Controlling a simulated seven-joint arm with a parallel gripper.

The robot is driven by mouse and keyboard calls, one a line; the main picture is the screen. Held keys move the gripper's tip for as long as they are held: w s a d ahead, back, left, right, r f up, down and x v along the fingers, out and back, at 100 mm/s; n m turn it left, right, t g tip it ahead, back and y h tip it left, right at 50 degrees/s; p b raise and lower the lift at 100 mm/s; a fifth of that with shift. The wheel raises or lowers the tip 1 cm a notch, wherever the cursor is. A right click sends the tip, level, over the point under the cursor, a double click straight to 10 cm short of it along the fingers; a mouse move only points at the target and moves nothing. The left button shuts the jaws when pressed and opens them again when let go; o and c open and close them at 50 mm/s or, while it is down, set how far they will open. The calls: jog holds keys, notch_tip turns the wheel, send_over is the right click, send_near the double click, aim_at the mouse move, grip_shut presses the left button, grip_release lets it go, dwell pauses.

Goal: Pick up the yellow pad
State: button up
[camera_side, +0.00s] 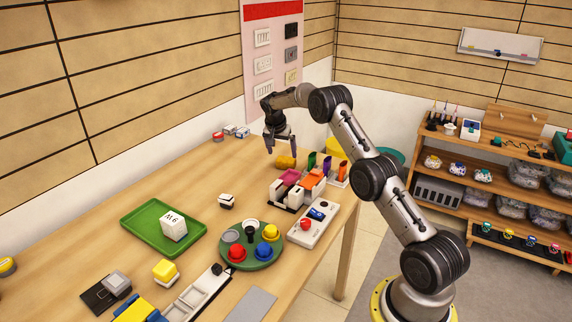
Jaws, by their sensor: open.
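A small yellow block (286,161), the likely yellow pad, lies on the wooden table (190,175) near its far right part. It is small in the view, so its exact shape is hard to tell. My gripper (281,149) points down just above it, with its fingers apart and nothing seen between them. I cannot tell whether the fingertips touch it. Another yellow-topped block (165,271) sits at the front left of the table.
Close in front of the gripper are a rack with pink and orange pieces (307,186) and upright coloured pieces (326,165). Nearer stand a control box (313,225), a green disc with coloured knobs (264,258) and a green tray (140,222).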

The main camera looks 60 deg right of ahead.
aim_at(285, 160)
jog(key=shift+d+x, duration=0.2)
jog(key=shift+x, duration=1.65)
jog(key=shift+d+x, duration=0.15)
jog(key=shift+x, duration=1.7)
jog(key=shift+r, duration=0.15)
jog(key=shift+c, duration=0.2)
jog(key=c, duration=1)
